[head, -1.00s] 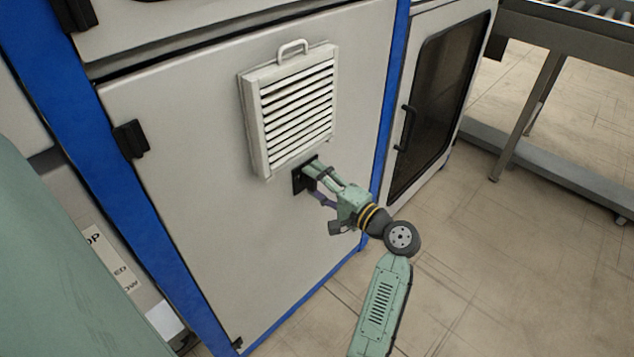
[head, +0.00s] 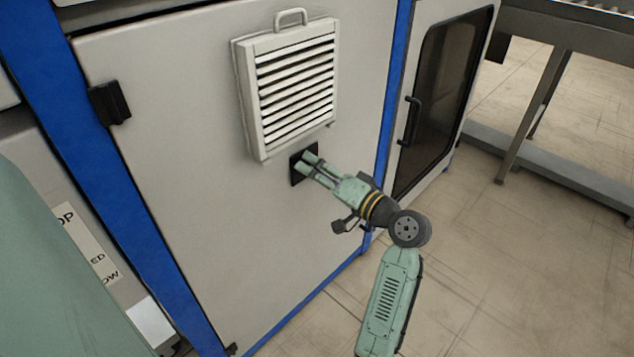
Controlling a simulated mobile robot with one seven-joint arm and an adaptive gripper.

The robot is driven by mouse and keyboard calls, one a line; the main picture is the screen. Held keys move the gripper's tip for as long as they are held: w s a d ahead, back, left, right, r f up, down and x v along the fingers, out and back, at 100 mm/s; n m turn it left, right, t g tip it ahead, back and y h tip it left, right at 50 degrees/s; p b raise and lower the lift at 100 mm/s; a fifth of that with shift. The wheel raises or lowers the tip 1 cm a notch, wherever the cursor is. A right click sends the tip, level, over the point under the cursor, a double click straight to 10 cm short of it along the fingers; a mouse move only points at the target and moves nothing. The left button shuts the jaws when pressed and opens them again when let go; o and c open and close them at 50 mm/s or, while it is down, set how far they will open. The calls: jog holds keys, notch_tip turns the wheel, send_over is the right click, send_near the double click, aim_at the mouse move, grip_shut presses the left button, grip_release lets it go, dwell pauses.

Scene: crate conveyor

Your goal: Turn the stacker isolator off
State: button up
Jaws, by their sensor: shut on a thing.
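The stacker isolator shows as a small black plate (head: 296,176) on the grey cabinet door, just below the louvred vent. My gripper (head: 311,162) is at the plate, its green fingers pointing into it and close together. It is shut on the isolator's handle, which the fingers hide. Which way the handle is turned cannot be seen.
The white louvred vent (head: 292,90) with a top handle stands out from the door right above my gripper. Blue frame posts (head: 130,210) edge the cabinet. A dark-windowed door (head: 440,100) and a conveyor leg (head: 530,115) are to the right. The floor at right is clear.

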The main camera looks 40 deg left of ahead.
jog(key=n+b, duration=1)
jog(key=b, duration=0.1)
jog(key=shift+n, duration=0.4)
jog(key=shift+b, duration=0.3)
jog(key=o, duration=1.2)
jog(key=shift+c, duration=0.2)
jog(key=s+d, duration=0.1)
jog(key=d, duration=1.1)
